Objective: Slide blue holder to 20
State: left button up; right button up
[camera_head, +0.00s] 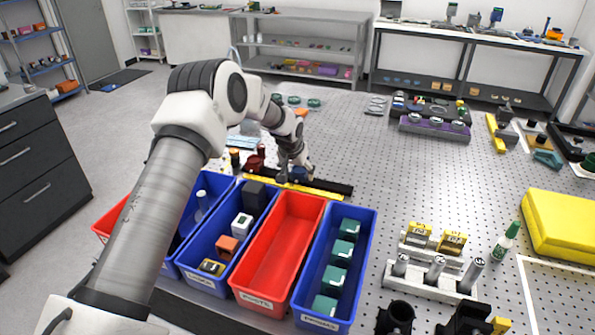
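A dark rail (335,187) with a yellow scale strip (270,186) along its near side lies on the perforated table behind the bins. A small blue holder (298,175) sits at the rail, near its middle. The scale's numbers are too small to read. My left gripper (295,168) reaches down from the left to the blue holder, at or touching it. Its fingers are small and dark, so I cannot tell whether they are shut on it. My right gripper is not in view.
Blue and red bins (283,240) stand in front of the rail, some holding parts. Red and dark parts (255,160) lie left of my gripper. A white block with metal cylinders (435,275), a green bottle (507,242) and a yellow case (560,225) stand right. The table's middle is clear.

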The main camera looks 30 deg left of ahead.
aim_at(309, 183)
pick_arm(q)
grip_shut()
jog(key=shift+w+d, duration=0.25)
jog(key=shift+d, duration=0.7)
jog(key=shift+w+d, duration=0.2)
jog(key=shift+d, duration=0.7)
jog(key=shift+o, duration=0.9)
grip_release()
jog(key=shift+a+f, duration=0.1)
jog(key=shift+a, duration=0.05)
jog(key=shift+o, duration=0.4)
jog(key=shift+w+f, duration=0.15)
jog(key=v, duration=1.2)
jog(key=shift+w, duration=0.1)
